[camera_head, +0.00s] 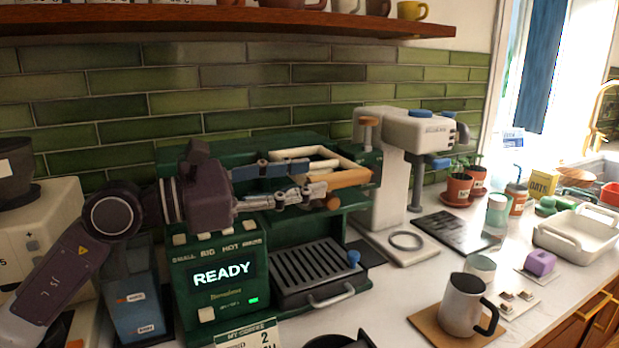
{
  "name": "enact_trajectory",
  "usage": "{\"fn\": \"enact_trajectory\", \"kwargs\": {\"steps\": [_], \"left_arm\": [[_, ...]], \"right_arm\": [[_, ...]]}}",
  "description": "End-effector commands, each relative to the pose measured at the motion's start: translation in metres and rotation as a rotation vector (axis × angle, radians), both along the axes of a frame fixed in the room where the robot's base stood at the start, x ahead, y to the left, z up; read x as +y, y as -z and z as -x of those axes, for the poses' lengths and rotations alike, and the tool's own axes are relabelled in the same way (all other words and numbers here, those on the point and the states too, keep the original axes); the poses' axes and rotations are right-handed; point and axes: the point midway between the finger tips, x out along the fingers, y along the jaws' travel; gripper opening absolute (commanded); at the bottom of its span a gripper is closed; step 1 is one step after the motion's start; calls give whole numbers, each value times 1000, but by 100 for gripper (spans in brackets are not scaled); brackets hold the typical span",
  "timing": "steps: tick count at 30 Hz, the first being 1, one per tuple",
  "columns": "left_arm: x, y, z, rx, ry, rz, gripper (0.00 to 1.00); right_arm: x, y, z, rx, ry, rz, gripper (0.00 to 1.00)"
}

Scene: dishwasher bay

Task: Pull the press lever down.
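A pale press-like machine (405,132) stands behind and right of the green coffee machine (222,262). It has a brown-topped knob (368,122) on its left and a blue handle-like part (436,162) on its right. I cannot tell for sure which part is the press lever. My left gripper (318,181) reaches in from the left, in front of the coffee machine's upper part. Its two fingers look apart, with nothing clearly between them. The fingertips are near a tan wooden bar (350,178), left of the pale machine. Contact is unclear. My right gripper is not in view.
A drip tray (313,272) lies below my gripper. A metal jug (463,303) stands on a wooden board at front right. A dark mat (455,232), potted plants (458,186) and a white dish (578,237) are further right. A shelf (230,20) hangs above.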

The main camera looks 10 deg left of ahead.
Motion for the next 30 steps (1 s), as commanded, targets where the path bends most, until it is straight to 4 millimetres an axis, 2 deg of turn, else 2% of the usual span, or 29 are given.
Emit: {"fn": "enact_trajectory", "kwargs": {"steps": [6,12,26,30], "left_arm": [[31,1,20,1,-4,-4,37],[47,1,31,2,-2,-2,37],[51,-2,35,-1,0,-1,37],[51,-21,35,-1,-1,0,37]], "right_arm": [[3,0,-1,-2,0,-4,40],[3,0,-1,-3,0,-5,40],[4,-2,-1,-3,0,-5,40],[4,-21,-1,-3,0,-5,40]]}}
